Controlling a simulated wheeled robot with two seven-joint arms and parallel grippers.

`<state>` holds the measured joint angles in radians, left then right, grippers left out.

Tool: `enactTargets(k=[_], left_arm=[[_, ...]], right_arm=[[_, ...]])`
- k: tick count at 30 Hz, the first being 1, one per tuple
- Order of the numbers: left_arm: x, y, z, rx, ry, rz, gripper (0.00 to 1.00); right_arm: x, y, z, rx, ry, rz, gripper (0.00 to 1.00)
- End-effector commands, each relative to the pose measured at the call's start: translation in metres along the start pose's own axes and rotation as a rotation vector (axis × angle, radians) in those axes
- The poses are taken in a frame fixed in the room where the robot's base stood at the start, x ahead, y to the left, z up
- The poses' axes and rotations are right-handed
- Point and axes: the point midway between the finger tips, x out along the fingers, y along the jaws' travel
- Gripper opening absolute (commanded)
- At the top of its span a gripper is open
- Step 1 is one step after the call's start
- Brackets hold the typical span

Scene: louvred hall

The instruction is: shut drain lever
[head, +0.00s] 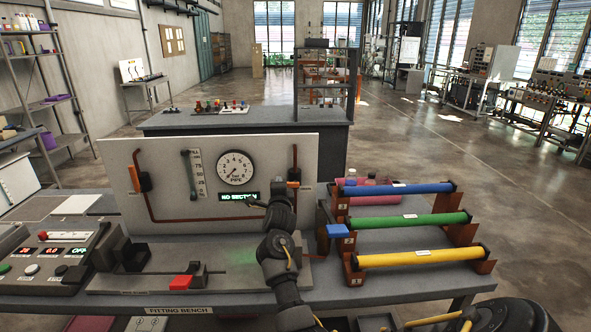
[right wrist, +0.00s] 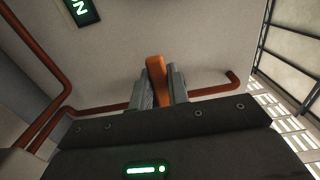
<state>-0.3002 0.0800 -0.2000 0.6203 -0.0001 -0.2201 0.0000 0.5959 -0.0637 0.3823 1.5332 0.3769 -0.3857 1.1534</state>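An orange lever (head: 293,174) stands on a dark valve body at the right of the upright white pipe panel (head: 210,165). I take it to be the drain lever, but I read no label on it. In the right wrist view the orange lever (right wrist: 156,80) lies between the two grey fingers of my right gripper (right wrist: 159,88) and fills the gap between them. In the head view my right gripper (head: 283,192) is in front of the panel's right side, its fingers hard to make out. A second orange lever (head: 133,178) is at the panel's left. My left gripper is out of view.
A gauge (head: 236,168) and lit display (head: 238,197) are on the panel. A rack with blue, green and yellow tubes (head: 420,257) stands close right. A control box (head: 55,262) is at the left. A red-handled clamp (head: 182,282) lies on the bench front.

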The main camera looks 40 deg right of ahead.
Motion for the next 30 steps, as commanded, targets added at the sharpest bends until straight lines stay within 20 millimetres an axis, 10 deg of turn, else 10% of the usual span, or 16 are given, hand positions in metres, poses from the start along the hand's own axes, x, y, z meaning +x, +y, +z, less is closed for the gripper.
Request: enactTargets(k=[6, 30], left_arm=[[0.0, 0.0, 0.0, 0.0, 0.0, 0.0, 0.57], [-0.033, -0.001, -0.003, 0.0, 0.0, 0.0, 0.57]], right_arm=[[0.0, 0.0, 0.0, 0.002, 0.001, 0.0, 0.42], [-0.064, -0.002, 0.0, 0.004, 0.0, 0.0, 0.42]])
